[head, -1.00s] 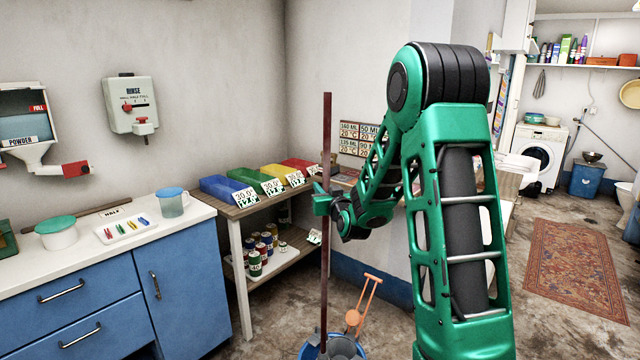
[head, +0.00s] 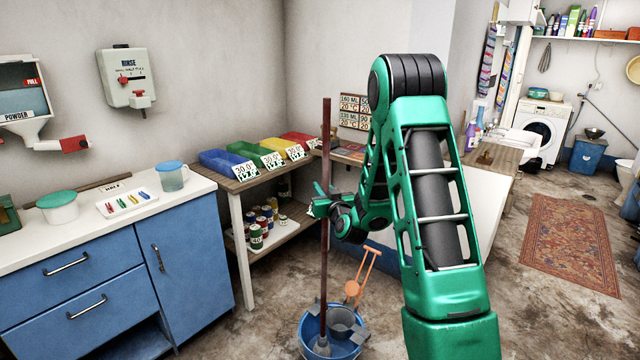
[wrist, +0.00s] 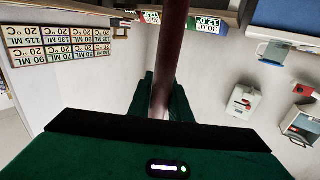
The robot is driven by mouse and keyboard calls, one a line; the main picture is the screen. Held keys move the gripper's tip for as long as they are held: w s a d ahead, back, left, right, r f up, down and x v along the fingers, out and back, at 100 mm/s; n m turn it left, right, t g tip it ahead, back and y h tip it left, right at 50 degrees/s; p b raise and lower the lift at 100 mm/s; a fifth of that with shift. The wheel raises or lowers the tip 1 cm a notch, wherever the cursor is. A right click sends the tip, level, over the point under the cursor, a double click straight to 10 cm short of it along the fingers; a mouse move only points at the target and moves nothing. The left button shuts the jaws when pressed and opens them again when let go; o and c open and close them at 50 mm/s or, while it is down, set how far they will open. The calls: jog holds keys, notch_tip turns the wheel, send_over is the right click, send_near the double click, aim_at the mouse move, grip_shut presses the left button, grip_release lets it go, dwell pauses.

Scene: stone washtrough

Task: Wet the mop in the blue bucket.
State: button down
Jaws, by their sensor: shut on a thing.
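My gripper (head: 322,202) is shut on the dark red handle of the mop (head: 324,150), which stands nearly upright. In the wrist view the handle (wrist: 170,60) runs between the green fingers (wrist: 165,100). The handle's lower end goes down into the blue bucket (head: 308,330) on the floor, where a grey mop head (head: 321,346) shows at its foot inside the rim. A grey wringer (head: 342,318) with an orange lever (head: 367,268) sits on the bucket. I cannot tell how deep the mop head is or whether it touches water.
A blue cabinet (head: 184,262) with a white top stands at the left. A wooden shelf table (head: 240,184) with coloured bins and cans is behind the bucket. The floor toward the patterned rug (head: 570,240) at the right is clear.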

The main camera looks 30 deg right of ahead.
notch_tip(320, 180, down, 8)
jog(key=shift+w, duration=0.3)
dwell(0.5)
jog(key=shift+f, duration=0.15)
dwell(2.3)
notch_tip(320, 180, up, 29)
jog(key=shift+s, duration=0.35)
dwell(1.9)
jog(key=shift+f, duration=0.1)
dwell(0.8)
